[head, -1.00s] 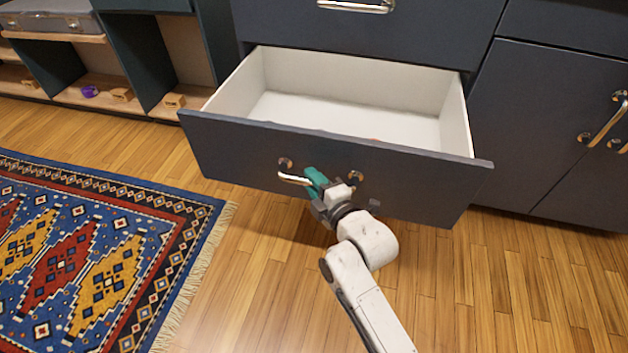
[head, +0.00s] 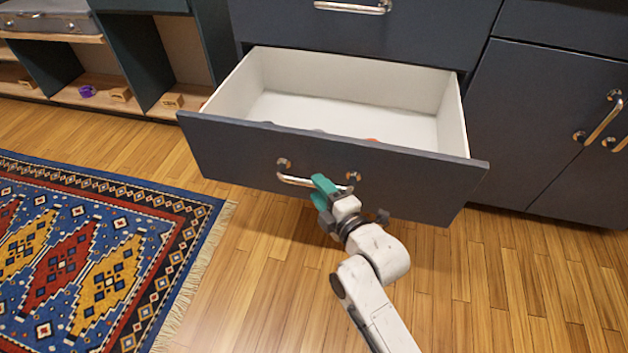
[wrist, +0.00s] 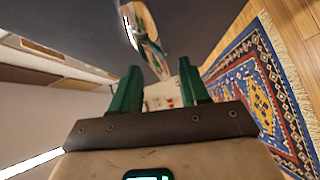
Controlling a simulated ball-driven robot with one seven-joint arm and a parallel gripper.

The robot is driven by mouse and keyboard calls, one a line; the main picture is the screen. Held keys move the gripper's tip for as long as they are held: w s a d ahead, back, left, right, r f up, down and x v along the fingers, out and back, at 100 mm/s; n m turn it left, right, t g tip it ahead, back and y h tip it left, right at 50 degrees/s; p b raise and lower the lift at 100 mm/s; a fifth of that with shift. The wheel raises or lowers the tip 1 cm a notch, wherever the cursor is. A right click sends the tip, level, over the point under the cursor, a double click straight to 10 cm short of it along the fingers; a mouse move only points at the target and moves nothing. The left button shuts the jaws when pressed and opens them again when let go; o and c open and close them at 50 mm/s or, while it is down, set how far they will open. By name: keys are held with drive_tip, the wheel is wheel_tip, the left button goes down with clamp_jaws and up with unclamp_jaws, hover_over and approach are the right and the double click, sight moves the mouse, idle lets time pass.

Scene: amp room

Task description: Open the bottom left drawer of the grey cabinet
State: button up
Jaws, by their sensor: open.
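The bottom left drawer (head: 230,150) of the dark grey cabinet (head: 420,35) is pulled well out, with its white inside (head: 345,105) showing. Small bits of something show low behind its front panel, too hidden to tell. Its metal handle (head: 295,181) is on the front panel. My gripper (head: 322,188) is at the right part of the handle, with green fingers. In the wrist view the fingers (wrist: 158,90) are apart with nothing seen clamped between them. The shiny curved handle (wrist: 140,30) shows above them. I cannot tell whether the fingers touch it.
A closed drawer with a handle (head: 350,7) is above, and closed doors with handles (head: 600,120) are at the right. A patterned rug (head: 90,260) lies left on the wooden floor (head: 500,290). Open shelves (head: 130,60) stand at the back left.

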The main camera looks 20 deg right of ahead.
drive_tip(key=p+v, duration=0.1)
drive_tip(key=v, duration=0.6)
drive_tip(key=shift+s, duration=0.1)
idle(0.4)
drive_tip(key=s+d+f+m+g+h, duration=0.1)
drive_tip(key=s+d+f+m+g, duration=0.2)
drive_tip(key=s+m+g, duration=0.4)
drive_tip(key=s+d+f+m+g+h, duration=0.1)
drive_tip(key=s+d+f+m+g, duration=0.3)
drive_tip(key=s, duration=0.6)
drive_tip(key=s+d+f+m+g+h, duration=0.1)
drive_tip(key=s+f+m+g, duration=0.1)
drive_tip(key=s+m+g, duration=0.4)
drive_tip(key=s+r+m+t+p, duration=0.1)
drive_tip(key=s+r+p, duration=0.2)
drive_tip(key=r+p, duration=2.9)
drive_tip(key=shift+r+m+t, duration=0.2)
drive_tip(key=shift+m+t, duration=0.1)
drive_tip(key=shift+t, duration=0.1)
